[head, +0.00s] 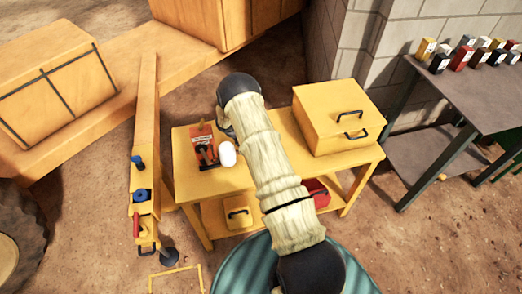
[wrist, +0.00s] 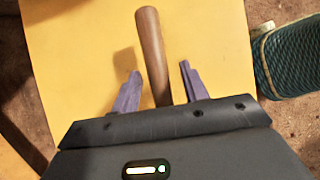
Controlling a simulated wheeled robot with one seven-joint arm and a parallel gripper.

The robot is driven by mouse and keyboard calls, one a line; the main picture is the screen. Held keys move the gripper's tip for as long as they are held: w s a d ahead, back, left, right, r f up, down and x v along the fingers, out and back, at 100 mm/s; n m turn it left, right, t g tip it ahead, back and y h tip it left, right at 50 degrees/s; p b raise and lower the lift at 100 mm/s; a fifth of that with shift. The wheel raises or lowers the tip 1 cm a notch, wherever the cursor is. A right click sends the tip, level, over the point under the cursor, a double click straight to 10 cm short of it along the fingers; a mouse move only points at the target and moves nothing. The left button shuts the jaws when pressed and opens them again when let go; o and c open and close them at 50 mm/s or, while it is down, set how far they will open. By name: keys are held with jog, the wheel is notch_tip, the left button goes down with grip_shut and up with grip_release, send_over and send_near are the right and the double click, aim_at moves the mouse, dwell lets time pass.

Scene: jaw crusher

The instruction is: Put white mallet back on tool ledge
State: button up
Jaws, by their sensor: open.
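In the wrist view, a brown wooden handle (wrist: 152,50) lies over a yellow surface (wrist: 75,45), and its near end is hidden behind my gripper body. It looks like the mallet's handle, but no white head shows there. My gripper (wrist: 160,73) is open, with its two purple fingers on either side of the handle and gaps visible on both sides. In the head view, a small white rounded thing (head: 228,154) shows beside my arm over the yellow workbench (head: 183,178); I cannot tell whether it is the mallet head. My arm hides the gripper there. I cannot identify the tool ledge.
A yellow lidded box (head: 325,125) stands on the bench's right side, and a red panel with dark parts (head: 203,147) on its left. A yellow beam with coloured knobs (head: 145,185) runs along the left. A grey table (head: 470,95) stands at right.

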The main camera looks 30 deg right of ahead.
jog(key=v, duration=0.9)
jog(key=shift+w+f+b, duration=0.1)
jog(key=shift+b, duration=0.25)
jog(key=s+a+r+m+t+y, duration=0.2)
jog(key=s+a+r+m, duration=0.3)
jog(key=s, duration=0.8)
jog(key=s+a+r+m+t+y, duration=0.1)
jog(key=s+a+r+m+y, duration=0.3)
jog(key=s+r+m, duration=0.6)
jog(key=s+a+r, duration=0.1)
jog(key=s+r, duration=0.2)
jog(key=r, duration=0.3)
jog(key=shift+r+m+t, duration=0.2)
jog(key=shift+m+t, duration=0.2)
jog(key=shift+a, duration=0.1)
